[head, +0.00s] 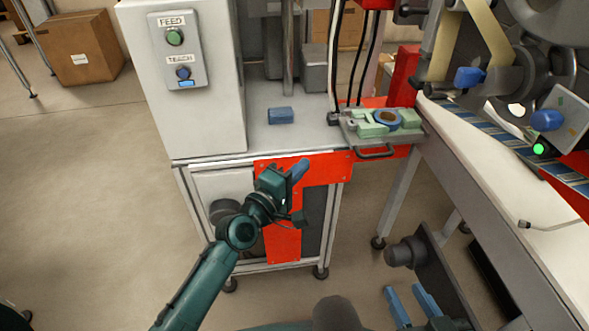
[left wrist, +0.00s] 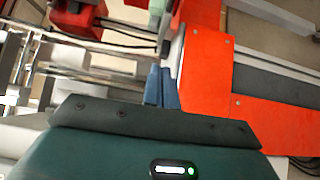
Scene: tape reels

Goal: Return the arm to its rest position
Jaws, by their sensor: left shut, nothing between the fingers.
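My left arm reaches up from the bottom left in the head view. Its gripper (head: 300,169) has its blue fingers together and holds nothing. It is in front of the orange-red panel of the machine cart, near the cart's front edge. In the left wrist view the closed blue fingers (left wrist: 161,86) show beside an orange-red panel. My right gripper (head: 412,302) is low at the bottom right of the head view, its two blue fingers apart with nothing between them.
The wheeled cart (head: 212,154) carries a cabinet with FEED and TEACH buttons and a small blue block (head: 281,116). A tray (head: 378,141) with green blocks and a ring-shaped reel is to the right, near the conveyor table (head: 480,160). Open floor lies at left.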

